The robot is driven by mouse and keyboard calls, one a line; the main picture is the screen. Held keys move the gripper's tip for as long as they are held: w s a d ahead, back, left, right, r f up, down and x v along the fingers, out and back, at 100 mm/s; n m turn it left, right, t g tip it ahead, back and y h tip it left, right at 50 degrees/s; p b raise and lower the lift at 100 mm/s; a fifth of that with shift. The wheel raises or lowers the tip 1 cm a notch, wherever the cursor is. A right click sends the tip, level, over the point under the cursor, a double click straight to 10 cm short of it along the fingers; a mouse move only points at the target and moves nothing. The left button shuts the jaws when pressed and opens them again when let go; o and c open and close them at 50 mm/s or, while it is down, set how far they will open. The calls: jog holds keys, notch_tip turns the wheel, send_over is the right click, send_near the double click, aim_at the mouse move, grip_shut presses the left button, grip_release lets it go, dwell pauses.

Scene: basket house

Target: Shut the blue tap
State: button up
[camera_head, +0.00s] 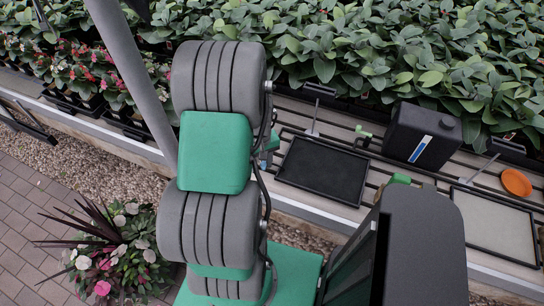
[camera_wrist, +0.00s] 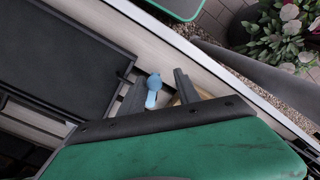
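The blue tap (camera_wrist: 153,83) shows in the wrist view as a light blue handle with a rounded end and a narrower stem. My gripper (camera_wrist: 161,78) is open, with one dark finger to the left of the blue handle and the other to its right. A small gap shows between the handle and each finger; I cannot tell how deep the handle sits between them. The tap's base is hidden by my green gripper body.
A black tray (camera_head: 322,171) lies on the slatted bench right of my arm. A green tap (camera_head: 362,133), a dark canister (camera_head: 422,136) with a blue and white stripe, a pale tray (camera_head: 494,226) and an orange dish (camera_head: 516,182) are farther right. Leafy plants (camera_head: 370,45) line the back.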

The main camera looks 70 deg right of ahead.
jog(key=shift+w+a, duration=0.35)
jog(key=shift+w, duration=0.15)
jog(key=shift+s+d, duration=0.15)
jog(key=shift+s, duration=0.1)
jog(key=shift+r, duration=0.15)
notch_tip(320, 180, up, 7)
jog(key=p, duration=0.5)
